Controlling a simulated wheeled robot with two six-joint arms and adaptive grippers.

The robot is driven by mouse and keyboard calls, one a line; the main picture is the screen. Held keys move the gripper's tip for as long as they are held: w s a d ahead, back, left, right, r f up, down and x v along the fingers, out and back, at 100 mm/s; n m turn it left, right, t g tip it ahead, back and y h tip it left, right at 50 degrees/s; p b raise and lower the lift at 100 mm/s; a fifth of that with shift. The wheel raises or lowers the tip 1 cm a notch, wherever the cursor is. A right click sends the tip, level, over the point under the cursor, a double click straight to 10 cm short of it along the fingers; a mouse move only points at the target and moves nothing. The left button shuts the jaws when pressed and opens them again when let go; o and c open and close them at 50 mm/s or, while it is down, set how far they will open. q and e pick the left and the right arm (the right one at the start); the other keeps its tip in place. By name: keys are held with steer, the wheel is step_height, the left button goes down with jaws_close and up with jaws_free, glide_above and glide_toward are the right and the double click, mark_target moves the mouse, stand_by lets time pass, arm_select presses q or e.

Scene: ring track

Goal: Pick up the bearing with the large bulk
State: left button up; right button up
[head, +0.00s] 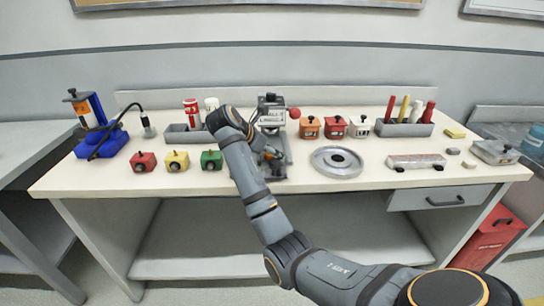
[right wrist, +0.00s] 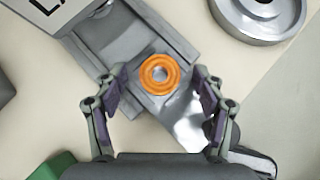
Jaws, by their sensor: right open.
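An orange ring-shaped bearing (right wrist: 160,75) with a pale centre lies on the grey metal base (right wrist: 180,40) of a press-like device (head: 272,112). My right gripper (right wrist: 161,92) is open above that base, its two fingers apart on either side of the ring. No contact with the ring shows. In the head view my right arm reaches over the table and mostly hides the ring. My left gripper is not in view.
Red (head: 143,162), yellow (head: 177,161) and green (head: 211,160) blocks stand left of the arm. A grey wheeled bar (head: 416,161) lies right. The table's front strip is mostly clear.

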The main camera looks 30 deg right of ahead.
steer(key=c, duration=1.5)
steer(key=shift+o, duration=0.2)
steer(key=shift+r, duration=0.1)
